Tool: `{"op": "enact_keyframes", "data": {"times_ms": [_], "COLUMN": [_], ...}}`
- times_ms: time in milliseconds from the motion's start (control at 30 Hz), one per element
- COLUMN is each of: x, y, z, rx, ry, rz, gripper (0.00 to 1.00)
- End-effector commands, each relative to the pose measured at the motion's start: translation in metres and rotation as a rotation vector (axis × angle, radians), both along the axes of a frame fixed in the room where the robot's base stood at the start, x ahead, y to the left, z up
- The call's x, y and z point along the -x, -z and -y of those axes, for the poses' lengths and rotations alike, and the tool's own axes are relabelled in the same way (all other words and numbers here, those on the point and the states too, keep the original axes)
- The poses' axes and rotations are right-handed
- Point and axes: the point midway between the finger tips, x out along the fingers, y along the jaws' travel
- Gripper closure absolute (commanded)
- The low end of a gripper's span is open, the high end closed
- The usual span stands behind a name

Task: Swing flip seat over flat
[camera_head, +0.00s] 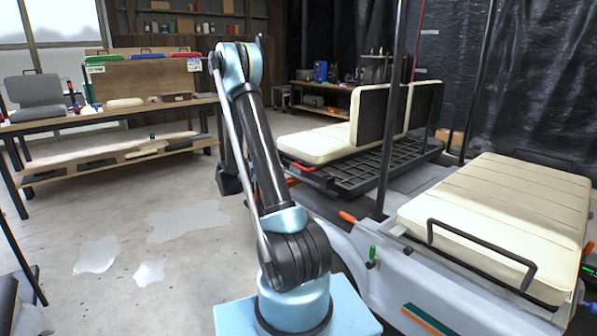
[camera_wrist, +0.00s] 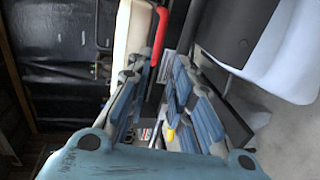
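A cream flip-seat cushion (camera_head: 490,215) with a black grab bar (camera_head: 480,250) lies nearly level on the cart at the right of the head view. Farther back, a cream seat (camera_head: 318,143) has upright black-backed backrests (camera_head: 378,116) and a black ribbed panel (camera_head: 355,172) beside it. A red-orange lever (camera_head: 302,167) sticks out by that panel. In the wrist view, my gripper (camera_wrist: 161,62) is open, its fingers apart. A red bar (camera_wrist: 160,32) shows beyond the fingertips, beside a cream pad (camera_wrist: 130,40); contact cannot be told. My arm hides the gripper in the head view.
Dark upright posts (camera_head: 388,110) rise from the cart. An orange-tipped lever (camera_head: 347,217) and a green-knobbed lever (camera_head: 372,254) stand near my arm. A wooden workbench (camera_head: 110,113) stands at the left.

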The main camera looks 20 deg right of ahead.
Motion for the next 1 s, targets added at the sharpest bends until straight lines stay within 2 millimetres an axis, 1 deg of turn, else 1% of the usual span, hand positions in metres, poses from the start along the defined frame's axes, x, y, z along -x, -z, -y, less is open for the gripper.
{"op": "enact_keyframes", "data": {"times_ms": [33, 100, 600, 800, 1000], "x": [-0.003, -0.007, -0.036, -0.045, -0.048], "y": [0.002, 0.005, 0.023, 0.028, 0.03], "z": [0.01, 0.021, 0.101, 0.124, 0.134], "rx": [0.0, 0.0, 0.0, -0.001, -0.001], "ry": [0.003, 0.003, 0.002, 0.001, 0.0], "rz": [0.0, -0.001, 0.0, -0.001, 0.0], "gripper": [0.79, 0.79, 0.79, 0.79, 0.79]}}
